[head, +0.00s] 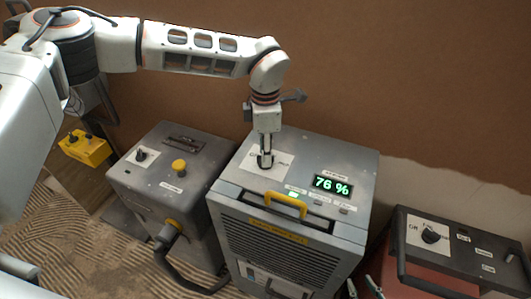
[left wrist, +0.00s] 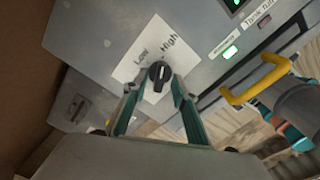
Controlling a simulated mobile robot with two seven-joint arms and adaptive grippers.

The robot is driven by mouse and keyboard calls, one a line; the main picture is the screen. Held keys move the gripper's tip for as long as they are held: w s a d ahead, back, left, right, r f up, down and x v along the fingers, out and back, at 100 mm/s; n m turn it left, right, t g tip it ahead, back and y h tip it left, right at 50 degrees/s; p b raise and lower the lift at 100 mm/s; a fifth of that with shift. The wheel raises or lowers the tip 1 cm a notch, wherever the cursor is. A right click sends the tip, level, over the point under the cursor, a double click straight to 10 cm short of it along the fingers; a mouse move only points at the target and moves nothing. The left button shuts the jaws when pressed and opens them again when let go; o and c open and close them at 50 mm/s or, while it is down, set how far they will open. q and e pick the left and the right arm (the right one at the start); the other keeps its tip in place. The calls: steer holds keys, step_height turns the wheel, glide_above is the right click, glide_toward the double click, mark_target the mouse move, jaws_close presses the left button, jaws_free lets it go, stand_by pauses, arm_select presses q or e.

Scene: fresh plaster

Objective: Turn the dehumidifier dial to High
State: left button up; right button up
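The dehumidifier (head: 320,240) is a grey box with a yellow handle and a lit display reading 76 %. Its dial (left wrist: 158,75) is a dark round knob on a white plate marked Low and High, in the left wrist view. A pale mark on the knob points up towards the lettering; I cannot tell exactly which setting it meets. My left gripper (head: 265,160) is over the dial from above, its fingers apart on either side of the knob. It hides most of the dial in the head view. My right gripper (head: 363,287) shows only spread fingertips at the bottom edge, empty.
A grey machine (head: 165,180) with a yellow knob and a hose stands to the left. A red machine with a dark top panel (head: 450,245) and its own dial stands to the right. A small yellow box (head: 85,148) is at the far left. A brown wall rises behind.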

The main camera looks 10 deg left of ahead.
arm_select(q)
step_height(320, 180, up, 11)
stand_by(0.3)
stand_by(0.5)
